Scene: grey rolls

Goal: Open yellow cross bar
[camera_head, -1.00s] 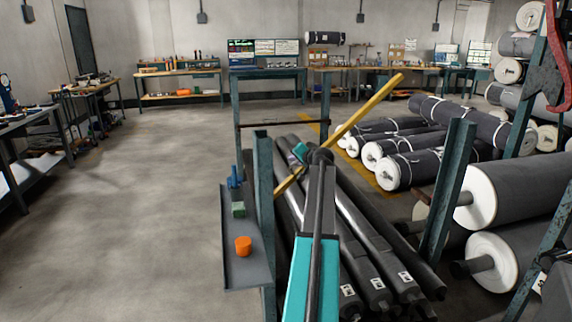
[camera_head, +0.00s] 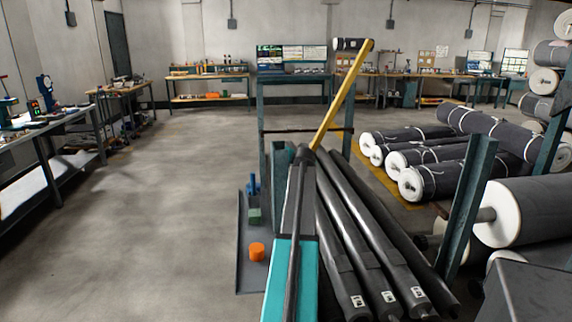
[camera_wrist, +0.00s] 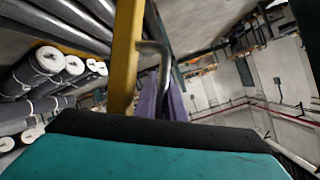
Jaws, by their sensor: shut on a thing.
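The yellow cross bar (camera_head: 342,98) stands steeply tilted in the head view, its free end up and to the right. Its lower end is hidden behind my arm. In the wrist view the bar (camera_wrist: 125,50) runs up the middle left, with a bent grey metal handle (camera_wrist: 163,62) on its side. My gripper (camera_wrist: 164,104) shows purple fingers shut on this handle, beside the bar. In the head view my arm covers the gripper.
Long dark rollers (camera_head: 360,240) lie right of my arm, near a green post (camera_head: 468,200). A narrow shelf (camera_head: 243,275) at left holds an orange object (camera_head: 257,252). Wrapped grey rolls (camera_head: 440,180) lie at right. The floor (camera_head: 150,220) at left is open.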

